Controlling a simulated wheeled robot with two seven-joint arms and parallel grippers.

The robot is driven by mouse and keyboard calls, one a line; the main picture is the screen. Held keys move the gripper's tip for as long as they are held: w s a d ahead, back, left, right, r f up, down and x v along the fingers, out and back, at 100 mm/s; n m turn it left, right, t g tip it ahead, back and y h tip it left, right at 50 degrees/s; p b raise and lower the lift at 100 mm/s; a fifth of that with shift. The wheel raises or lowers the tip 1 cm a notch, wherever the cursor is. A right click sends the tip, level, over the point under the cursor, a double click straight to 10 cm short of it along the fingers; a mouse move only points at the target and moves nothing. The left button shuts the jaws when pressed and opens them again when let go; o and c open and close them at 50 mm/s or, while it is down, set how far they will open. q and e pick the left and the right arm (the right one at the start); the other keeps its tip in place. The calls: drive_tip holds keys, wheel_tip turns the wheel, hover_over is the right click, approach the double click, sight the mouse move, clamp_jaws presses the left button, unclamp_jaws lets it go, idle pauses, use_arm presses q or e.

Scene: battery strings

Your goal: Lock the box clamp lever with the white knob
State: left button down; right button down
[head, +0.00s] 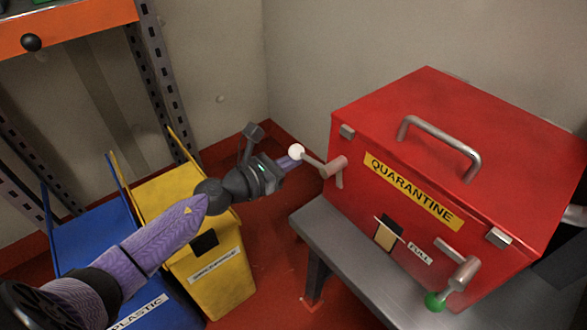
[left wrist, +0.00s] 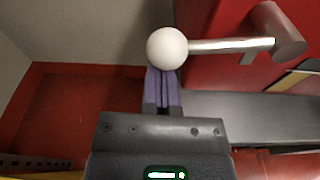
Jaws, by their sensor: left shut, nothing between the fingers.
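The red quarantine box (head: 350,205) has a clamp lever with a white knob (head: 296,151) on its left front. This lever's metal arm (head: 313,161) points left from its pivot, and the knob is at the outer end. In the left wrist view the white knob (left wrist: 167,48) hides my fingertips' ends, and the lever rod (left wrist: 230,45) runs right to its pivot. My left gripper (head: 289,160) is shut and empty, its purple fingers right by the knob; I cannot tell whether they touch it. A second lever with a green knob (head: 434,301) points down-left on the box's right front. My right gripper is out of view.
The box stands on a grey bench (head: 345,262). A yellow bin (head: 222,281) and a blue bin (head: 90,240) stand below my left arm. An orange-edged shelf (head: 75,22) is at upper left. Red floor is open between the yellow bin and bench.

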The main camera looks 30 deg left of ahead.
use_arm(q)
drive_tip(key=shift+w+a+r+m+y+p, duration=0.1)
drive_tip(key=shift+a+r+m+y+p, duration=0.05)
drive_tip(key=shift+r+m, duration=0.3)
drive_tip(key=shift+a+r+m+y+p, duration=0.1)
drive_tip(key=shift+r+m+y+p, duration=0.05)
drive_tip(key=shift+r+m, duration=0.3)
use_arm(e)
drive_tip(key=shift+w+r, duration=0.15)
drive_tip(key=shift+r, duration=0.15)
